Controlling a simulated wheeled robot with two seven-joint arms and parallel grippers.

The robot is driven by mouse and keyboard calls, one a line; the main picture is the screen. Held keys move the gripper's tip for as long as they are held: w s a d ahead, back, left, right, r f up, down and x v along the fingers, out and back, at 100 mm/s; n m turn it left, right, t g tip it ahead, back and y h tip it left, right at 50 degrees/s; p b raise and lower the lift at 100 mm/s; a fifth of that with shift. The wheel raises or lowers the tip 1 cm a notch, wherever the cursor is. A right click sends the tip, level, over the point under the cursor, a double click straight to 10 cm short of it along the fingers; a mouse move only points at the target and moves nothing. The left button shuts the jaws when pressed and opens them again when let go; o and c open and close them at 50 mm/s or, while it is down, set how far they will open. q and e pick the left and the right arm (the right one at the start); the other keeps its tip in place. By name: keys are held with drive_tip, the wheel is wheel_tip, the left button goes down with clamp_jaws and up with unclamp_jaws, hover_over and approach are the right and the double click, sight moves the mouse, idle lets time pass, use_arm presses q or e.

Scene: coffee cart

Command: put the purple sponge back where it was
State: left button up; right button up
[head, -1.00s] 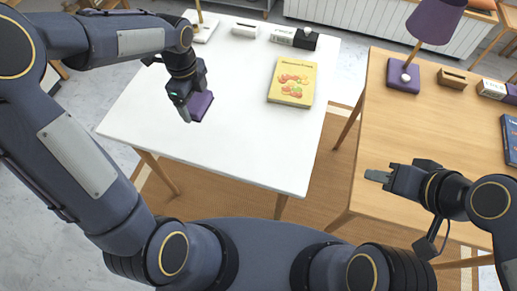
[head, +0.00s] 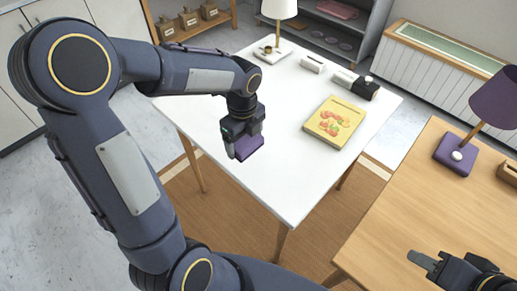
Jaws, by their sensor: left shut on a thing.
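The purple sponge (head: 249,146) is in my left gripper (head: 240,150), which is shut on it. The gripper points down over the near-left part of the white table (head: 290,190). I cannot tell whether the sponge touches the tabletop or is held just above it. My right gripper (head: 424,260) is over the near part of the wooden table (head: 385,225) at the lower right. It looks empty, and its finger gap is not clear from this angle.
On the white table are a yellow book (head: 334,123), a lamp (head: 278,15), a small white holder (head: 313,64) and a black-and-white box (head: 356,84). A purple lamp (head: 495,100) stands on the wooden table. Shelves (head: 190,28) are behind. The white table's middle is clear.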

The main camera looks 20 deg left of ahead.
use_arm(q)
hover_over(258, 155)
wheel_tip(258, 155, down, 6)
drive_tip(key=shift+a+f, duration=0.1)
wheel_tip(258, 155, down, 3)
drive_tip(key=shift+f+b, duration=0.1)
drive_tip(key=shift+b, duration=0.25)
drive_tip(key=shift+f, duration=0.1)
drive_tip(key=o, duration=0.8)
